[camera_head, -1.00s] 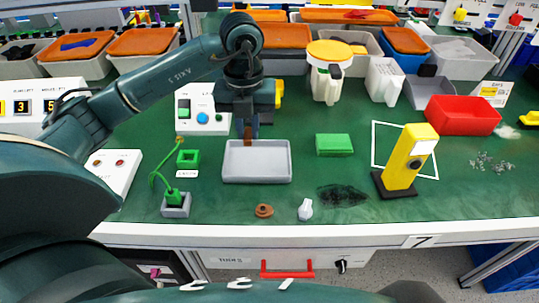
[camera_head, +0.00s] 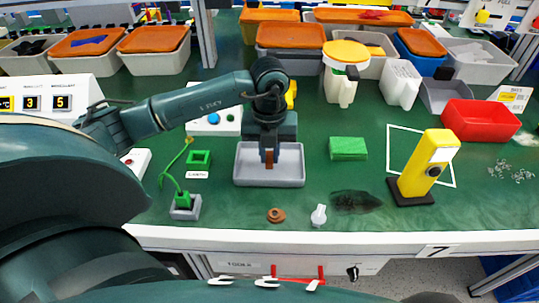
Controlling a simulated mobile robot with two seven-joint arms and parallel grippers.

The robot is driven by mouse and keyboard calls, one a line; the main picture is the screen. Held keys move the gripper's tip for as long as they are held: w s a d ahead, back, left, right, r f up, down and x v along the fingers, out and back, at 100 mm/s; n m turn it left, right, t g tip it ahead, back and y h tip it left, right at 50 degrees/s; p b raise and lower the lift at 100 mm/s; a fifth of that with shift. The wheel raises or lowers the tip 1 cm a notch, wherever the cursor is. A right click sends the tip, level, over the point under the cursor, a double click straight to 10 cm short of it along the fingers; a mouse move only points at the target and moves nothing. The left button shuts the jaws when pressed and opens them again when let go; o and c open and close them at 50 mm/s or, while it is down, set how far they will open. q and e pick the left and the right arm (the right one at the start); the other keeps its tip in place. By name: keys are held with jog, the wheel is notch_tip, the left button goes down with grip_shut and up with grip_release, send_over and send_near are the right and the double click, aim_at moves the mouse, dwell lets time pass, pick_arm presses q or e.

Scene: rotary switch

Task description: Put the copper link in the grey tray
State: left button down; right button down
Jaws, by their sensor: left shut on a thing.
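The grey tray (camera_head: 244,170) stands on the green bench top, near the middle of the view. My left gripper (camera_head: 269,157) points down over the tray and is shut on the copper link (camera_head: 269,164). The link is a small upright brown strip below the fingertips, seen against the inside of the tray. I cannot tell whether its lower end touches the tray floor. The fingers hide the link's upper part. My right gripper does not show.
A green block (camera_head: 348,148) lies right of the tray. A yellow device (camera_head: 428,164) stands farther right. A brown ring (camera_head: 276,215) and a white knob (camera_head: 319,215) lie in front. A green-wired socket (camera_head: 186,206) is at left. Bins line the back.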

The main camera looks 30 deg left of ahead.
aim_at(270, 157)
pick_arm(q)
jog(key=shift+f, duration=0.55)
jog(key=shift+f, duration=0.2)
jog(key=c, duration=1.4)
grip_release()
notch_tip(270, 157, up, 12)
jog(key=shift+r+p, duration=0.25)
jog(key=shift+p, duration=0.05)
